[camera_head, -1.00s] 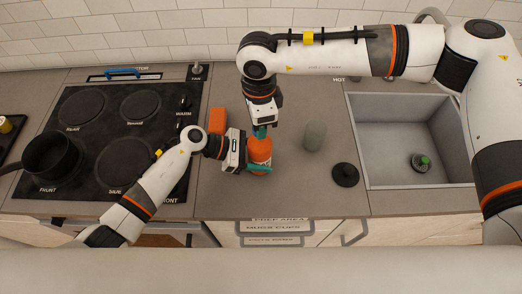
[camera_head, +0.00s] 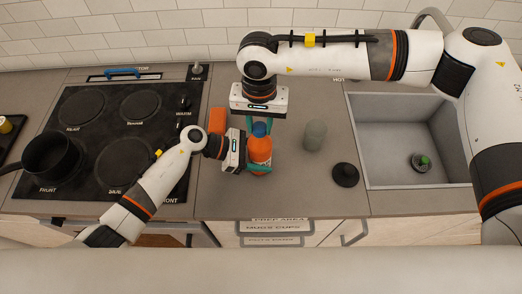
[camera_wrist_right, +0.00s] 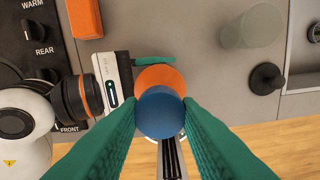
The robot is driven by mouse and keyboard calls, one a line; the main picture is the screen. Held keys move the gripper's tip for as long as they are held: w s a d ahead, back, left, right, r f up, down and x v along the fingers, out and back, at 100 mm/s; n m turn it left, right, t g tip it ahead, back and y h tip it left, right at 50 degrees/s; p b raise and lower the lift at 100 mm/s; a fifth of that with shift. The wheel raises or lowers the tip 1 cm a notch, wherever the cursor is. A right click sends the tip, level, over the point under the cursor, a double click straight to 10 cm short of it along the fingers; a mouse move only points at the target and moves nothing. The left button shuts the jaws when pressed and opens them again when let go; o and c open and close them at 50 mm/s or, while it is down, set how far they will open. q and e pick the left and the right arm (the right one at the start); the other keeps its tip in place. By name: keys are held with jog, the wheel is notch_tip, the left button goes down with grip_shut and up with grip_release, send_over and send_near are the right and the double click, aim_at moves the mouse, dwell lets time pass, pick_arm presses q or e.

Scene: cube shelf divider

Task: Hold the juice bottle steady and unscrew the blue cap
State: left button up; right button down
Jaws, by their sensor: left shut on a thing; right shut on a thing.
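The orange juice bottle (camera_head: 260,151) stands upright on the counter, between the stove and the sink. Its blue cap (camera_head: 259,129) is on top and shows large in the right wrist view (camera_wrist_right: 161,112). My left gripper (camera_head: 258,168) is shut on the bottle's body from the left side. My right gripper (camera_head: 257,124) comes from above, its teal fingers on both sides of the cap. In the right wrist view the fingers (camera_wrist_right: 161,116) press on the cap's left and right sides. The lower part of the bottle is partly hidden by my left gripper.
An orange block (camera_head: 217,120) lies behind my left gripper. A grey-green glass (camera_head: 315,135) and a black round lid-like thing (camera_head: 345,174) stand right of the bottle. The stove (camera_head: 122,130) is at left with a black pot (camera_head: 52,157); the sink (camera_head: 405,145) is at right.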

jog(key=shift+n, duration=0.4)
jog(key=shift+r, duration=1.1)
jog(key=shift+r, duration=1.9)
pick_arm(q)
jog(key=o, duration=1.2)
jog(key=shift+c, duration=0.2)
jog(key=v, duration=1.2)
